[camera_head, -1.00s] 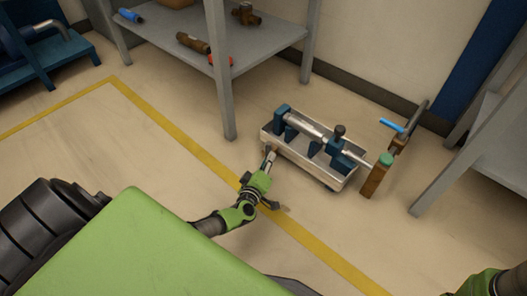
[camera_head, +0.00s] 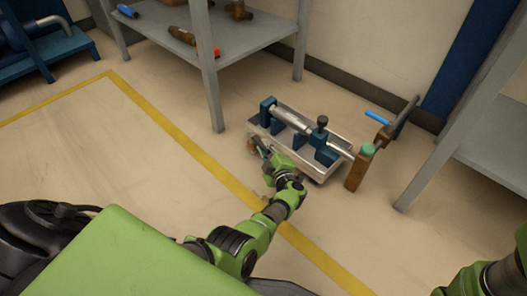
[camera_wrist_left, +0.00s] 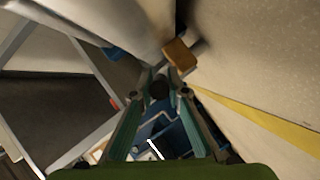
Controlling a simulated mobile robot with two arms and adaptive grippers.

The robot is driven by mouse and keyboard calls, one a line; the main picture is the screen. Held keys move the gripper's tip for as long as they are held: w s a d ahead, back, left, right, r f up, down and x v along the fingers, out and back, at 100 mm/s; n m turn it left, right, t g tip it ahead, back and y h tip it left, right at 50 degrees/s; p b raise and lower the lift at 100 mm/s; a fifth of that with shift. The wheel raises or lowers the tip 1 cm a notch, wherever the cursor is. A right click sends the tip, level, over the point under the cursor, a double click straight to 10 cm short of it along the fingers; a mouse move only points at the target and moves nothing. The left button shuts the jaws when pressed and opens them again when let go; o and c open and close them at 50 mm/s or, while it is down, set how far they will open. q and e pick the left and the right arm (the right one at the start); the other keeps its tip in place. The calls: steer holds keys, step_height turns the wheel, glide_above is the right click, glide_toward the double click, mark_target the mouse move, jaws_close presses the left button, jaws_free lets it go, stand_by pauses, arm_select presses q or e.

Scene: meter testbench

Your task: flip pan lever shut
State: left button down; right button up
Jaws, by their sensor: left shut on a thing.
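The metal pan (camera_head: 322,174) of the bench stands on the floor, carrying a grey pipe (camera_head: 291,119) in blue clamps. In the left wrist view the two fingers (camera_wrist_left: 159,89) are closed around a small dark round end, probably the lever's. The brown block (camera_wrist_left: 180,56) shows just beyond the fingertips. The lever itself is too small and covered to make out its angle. My right gripper is out of view; only a green part of that arm shows.
A brown post with a green cap (camera_head: 366,151) and a blue-handled valve (camera_head: 378,117) stand right of the pan. Grey shelf legs (camera_head: 212,95) rise behind at the left, and another rack (camera_head: 440,150) stands at the right.

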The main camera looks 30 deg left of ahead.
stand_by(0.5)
arm_select(q)
steer(key=c, duration=2)
jaws_free()
steer(key=shift+a, duration=0.1)
steer(key=shift+o, duration=0.2)
